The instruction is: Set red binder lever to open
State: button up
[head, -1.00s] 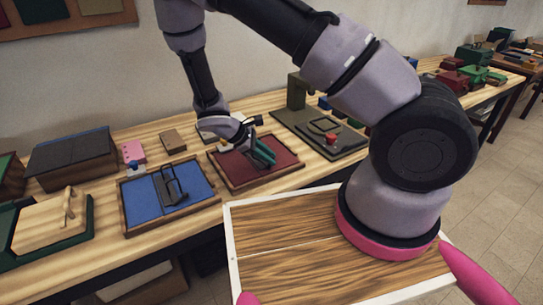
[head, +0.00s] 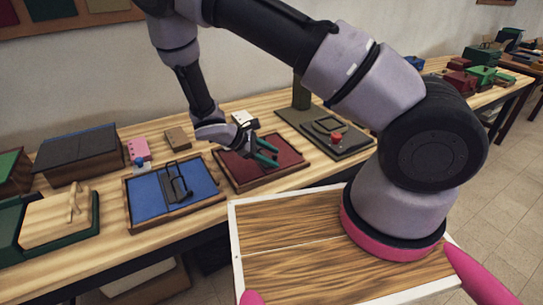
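The red binder (head: 241,178) lies open on the wooden table, a dark red panel in a brown frame. My gripper (head: 267,153) is over its middle and right part, with two teal fingers that look apart. The fingers and hand cover the red binder's lever and most of its rings, so I cannot tell the lever's position or whether a finger touches it. The blue binder (head: 148,205) lies to the left, with a dark ring mechanism (head: 178,186) standing up at its middle.
A grey-green board with a red knob (head: 336,138) lies to the right of the red binder. A pink block (head: 138,149), a tan block (head: 177,139) and a small white block (head: 242,118) stand behind. A wooden box with a handle (head: 60,220) is at the left.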

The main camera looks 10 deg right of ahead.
jog(key=v, duration=1)
jog(key=shift+a+r, duration=0.25)
jog(key=shift+a, duration=0.05)
jog(key=s+d+r+m+g+y, duration=0.1)
jog(key=d+r+m+y, duration=0.35)
jog(key=r, duration=0.65)
jog(key=d+r+m+y, duration=0.4)
jog(key=d+r+m, duration=0.1)
jog(key=r, duration=0.6)
jog(key=s+d+r+m+t+y, duration=0.1)
jog(key=s+d+r+m+t, duration=0.2)
jog(key=s+r, duration=0.3)
jog(key=s+d+r+m+t+y, duration=0.2)
jog(key=s+d+r+m+t, duration=0.2)
jog(key=r, duration=0.5)
jog(key=shift+s+d+r+m, duration=0.25)
jog(key=shift+s+d+m, duration=0.6)
jog(key=shift+s+d, duration=0.05)
